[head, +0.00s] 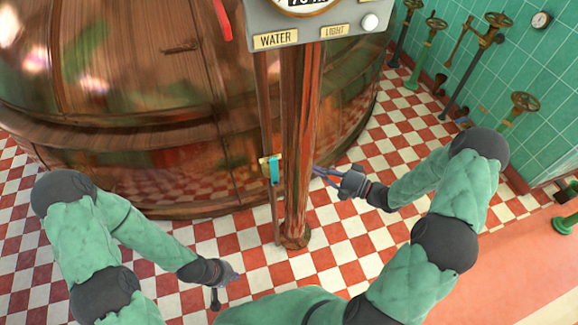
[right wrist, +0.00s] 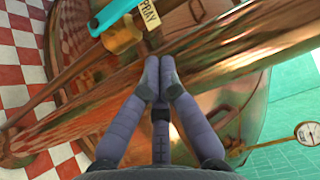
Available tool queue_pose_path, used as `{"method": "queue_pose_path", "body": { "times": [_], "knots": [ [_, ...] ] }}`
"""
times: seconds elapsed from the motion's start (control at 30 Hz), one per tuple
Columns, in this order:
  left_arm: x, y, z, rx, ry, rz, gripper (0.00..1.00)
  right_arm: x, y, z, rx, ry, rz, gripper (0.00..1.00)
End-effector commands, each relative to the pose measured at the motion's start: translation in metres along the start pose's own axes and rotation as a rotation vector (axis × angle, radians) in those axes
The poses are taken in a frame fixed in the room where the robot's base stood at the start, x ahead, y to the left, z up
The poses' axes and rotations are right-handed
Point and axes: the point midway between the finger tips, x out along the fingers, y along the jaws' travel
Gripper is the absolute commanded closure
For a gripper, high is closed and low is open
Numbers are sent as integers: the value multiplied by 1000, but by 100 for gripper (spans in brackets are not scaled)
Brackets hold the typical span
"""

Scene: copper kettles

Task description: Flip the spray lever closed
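The teal spray lever (head: 274,170) sits on a brass valve on a thin copper pipe, just left of the thick copper column (head: 298,130). It looks upright, roughly along the pipe. In the right wrist view the lever (right wrist: 114,12) is at the top edge, partly cut off, beside a yellow SPRAY label (right wrist: 149,14). My right gripper (head: 318,172) is right of the column, apart from the lever. In its wrist view the fingertips (right wrist: 160,68) are together and empty, pointing at the column. My left gripper (head: 228,286) is low, left of the pipe; its finger opening is unclear.
A large copper kettle (head: 130,120) fills the back left. A grey panel (head: 318,22) with WATER and LIGHT labels tops the column. Several valve handwheels (head: 524,103) stand along the green tiled wall at right. The checkered floor around the column base is clear.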

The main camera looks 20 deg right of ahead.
Motion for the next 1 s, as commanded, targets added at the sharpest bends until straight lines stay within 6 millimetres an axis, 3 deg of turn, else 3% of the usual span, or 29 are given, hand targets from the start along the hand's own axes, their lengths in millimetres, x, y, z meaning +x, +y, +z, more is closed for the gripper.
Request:
{"method": "queue_pose_path", "body": {
  "times": [0.4, 0.7, 1.0],
  "knots": [
    [14, -5, 0, 0, 0, 0, 100, 77, 2, 5, 1, -5, 0, 100],
    [18, -6, -1, 0, 0, 0, 100, 96, 1, 26, 0, 0, 1, 100],
    [18, -6, -1, 0, 0, 0, 100, 98, 0, 28, 0, 1, 1, 100]
  ]
}}
